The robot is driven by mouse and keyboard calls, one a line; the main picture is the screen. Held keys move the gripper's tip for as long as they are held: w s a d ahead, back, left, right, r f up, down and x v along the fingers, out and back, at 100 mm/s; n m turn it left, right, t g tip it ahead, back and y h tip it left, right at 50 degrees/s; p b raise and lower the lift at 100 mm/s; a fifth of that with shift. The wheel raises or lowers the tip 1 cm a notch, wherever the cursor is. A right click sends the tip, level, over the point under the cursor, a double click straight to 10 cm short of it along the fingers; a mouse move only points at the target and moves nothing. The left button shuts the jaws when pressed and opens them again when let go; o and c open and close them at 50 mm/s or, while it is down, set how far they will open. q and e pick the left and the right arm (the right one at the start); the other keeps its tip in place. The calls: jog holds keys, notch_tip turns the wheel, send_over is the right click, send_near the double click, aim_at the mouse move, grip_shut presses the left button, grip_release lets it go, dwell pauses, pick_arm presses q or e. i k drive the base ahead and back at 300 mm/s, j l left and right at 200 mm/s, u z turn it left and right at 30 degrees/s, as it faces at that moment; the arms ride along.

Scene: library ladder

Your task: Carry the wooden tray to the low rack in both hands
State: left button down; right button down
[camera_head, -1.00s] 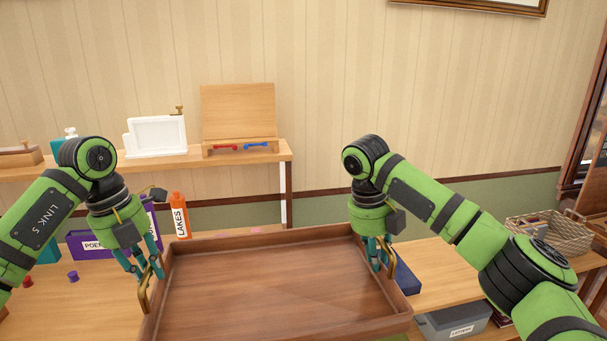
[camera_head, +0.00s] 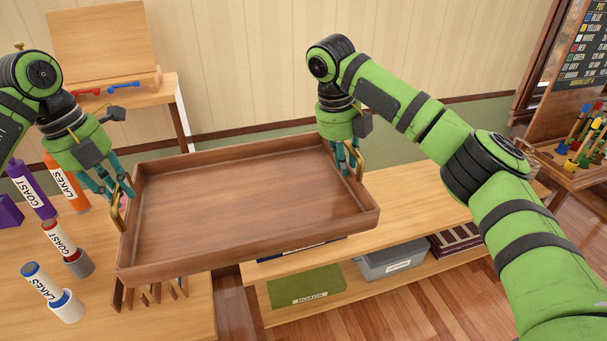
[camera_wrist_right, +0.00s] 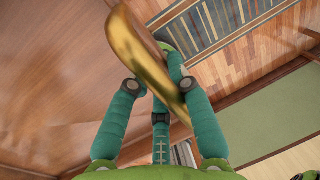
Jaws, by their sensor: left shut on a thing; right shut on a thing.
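The wooden tray (camera_head: 240,200) is a brown, empty, rimmed tray with a brass handle at each end. It is held up in front of me in the head view, tilted a little in the picture, with its right end higher. My left gripper (camera_head: 118,200) is shut on the left brass handle (camera_head: 117,212). My right gripper (camera_head: 352,165) is shut on the right brass handle (camera_head: 361,163). In the right wrist view the teal fingers close around that handle (camera_wrist_right: 140,45), with the tray's surface (camera_wrist_right: 50,80) to the left. The low rack (camera_head: 420,215) stands behind and right of the tray.
The rack's lower shelf holds a green box (camera_head: 306,285) and a grey bin (camera_head: 390,260). At left a table (camera_head: 150,320) bears labelled tubes (camera_head: 65,245). A peg display (camera_head: 580,150) stands at far right. The rack's top right of the tray looks clear.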

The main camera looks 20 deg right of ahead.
aim_at(401, 196)
jog(key=i+l, duration=0.15)
jog(key=l, duration=0.3)
jog(key=i+l, duration=0.15)
jog(key=l, duration=0.3)
jog(key=i+l, duration=0.2)
jog(key=l, duration=0.25)
jog(key=i+l, duration=0.15)
jog(key=l, duration=0.25)
jog(key=i+l, duration=0.15)
jog(key=l, duration=0.3)
jog(key=i+l, duration=0.15)
jog(key=l, duration=0.3)
jog(key=i+l, duration=0.15)
jog(key=l, duration=0.3)
jog(key=i+l, duration=0.15)
jog(key=l, duration=0.3)
